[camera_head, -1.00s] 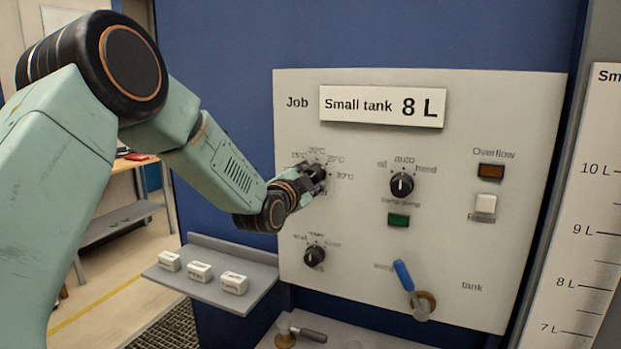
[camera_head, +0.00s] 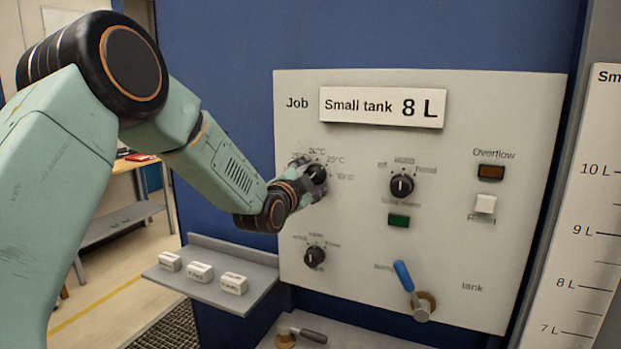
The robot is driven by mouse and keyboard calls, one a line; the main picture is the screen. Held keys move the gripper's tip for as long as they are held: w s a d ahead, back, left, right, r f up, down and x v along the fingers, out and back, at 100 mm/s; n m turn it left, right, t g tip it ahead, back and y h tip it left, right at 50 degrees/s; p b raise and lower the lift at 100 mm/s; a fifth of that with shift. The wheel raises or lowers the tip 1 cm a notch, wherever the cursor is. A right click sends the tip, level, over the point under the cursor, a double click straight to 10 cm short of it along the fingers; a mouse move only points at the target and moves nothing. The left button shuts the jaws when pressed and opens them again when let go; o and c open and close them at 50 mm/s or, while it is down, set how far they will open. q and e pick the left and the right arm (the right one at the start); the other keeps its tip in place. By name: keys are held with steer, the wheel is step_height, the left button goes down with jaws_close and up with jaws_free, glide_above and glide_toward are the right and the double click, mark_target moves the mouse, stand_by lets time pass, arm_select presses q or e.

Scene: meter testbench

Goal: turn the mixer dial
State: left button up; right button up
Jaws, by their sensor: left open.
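The mixer dial (camera_head: 317,174) is a black knob at the upper left of the grey panel (camera_head: 460,130), with a temperature scale around it. My left gripper (camera_head: 312,182) is at the dial, its fingers around or right beside the knob, and they cover part of it. The jaws are open; whether they touch the knob I cannot tell. My right gripper is not in view.
Another black knob (camera_head: 402,185) sits to the right and one (camera_head: 314,256) below. A blue-handled lever (camera_head: 404,276) sticks out at the lower right. A small shelf (camera_head: 205,290) with white blocks juts out below my left forearm.

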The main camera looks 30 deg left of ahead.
arm_select(q)
steer(key=shift+s, duration=0.1)
steer(key=s, duration=1.2)
steer(key=shift+d, duration=0.4)
steer(key=shift+w, duration=0.1)
